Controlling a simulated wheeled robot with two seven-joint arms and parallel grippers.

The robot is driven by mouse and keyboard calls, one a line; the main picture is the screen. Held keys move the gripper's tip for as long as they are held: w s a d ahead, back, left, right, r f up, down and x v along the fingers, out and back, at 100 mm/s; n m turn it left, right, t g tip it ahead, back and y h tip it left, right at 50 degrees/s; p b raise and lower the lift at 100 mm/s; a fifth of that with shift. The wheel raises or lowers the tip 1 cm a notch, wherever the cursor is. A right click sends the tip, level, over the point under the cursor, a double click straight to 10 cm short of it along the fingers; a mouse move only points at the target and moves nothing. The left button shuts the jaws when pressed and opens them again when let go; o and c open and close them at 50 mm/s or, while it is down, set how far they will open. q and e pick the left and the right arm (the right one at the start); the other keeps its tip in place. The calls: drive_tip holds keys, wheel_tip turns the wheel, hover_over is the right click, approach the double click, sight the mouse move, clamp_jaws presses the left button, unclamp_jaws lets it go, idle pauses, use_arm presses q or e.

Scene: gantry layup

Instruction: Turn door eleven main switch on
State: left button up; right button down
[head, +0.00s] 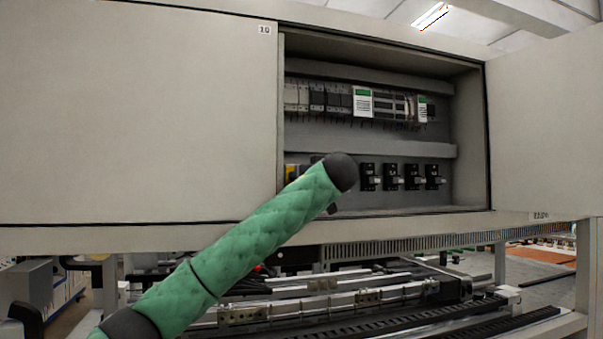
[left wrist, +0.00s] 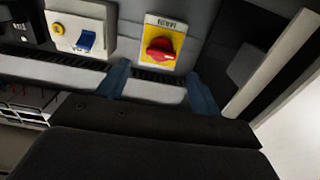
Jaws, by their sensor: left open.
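The main switch (left wrist: 161,50) shows in the left wrist view as a red rotary knob on a yellow plate with a white label strip on top. In the head view only a sliver of its yellow plate (head: 291,172) shows, at the cabinet's lower left, mostly covered by my arm. My left gripper (left wrist: 160,76) is open, its two blue fingers apart. In the left wrist view the red knob appears just beyond the fingertips, between their lines. I cannot tell if they touch it. In the head view my arm hides the gripper. My right gripper is not in view.
The open cabinet (head: 470,140) holds several black breakers (head: 390,178) and an upper row of modules (head: 362,101). A closed door (head: 140,110) labelled 10 is at the left. A white box with a blue switch (left wrist: 86,40) sits beside the main switch. Rails (head: 330,300) lie below.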

use_arm(q)
drive_tip(key=p+x, duration=0.3)
drive_tip(key=x, duration=0.2)
drive_tip(key=shift+w+a, duration=0.1)
drive_tip(key=shift+w, duration=0.1)
drive_tip(key=shift+f, duration=0.1)
drive_tip(key=shift+w, duration=0.1)
drive_tip(key=shift+c, duration=0.3)
drive_tip(key=c, duration=0.9)
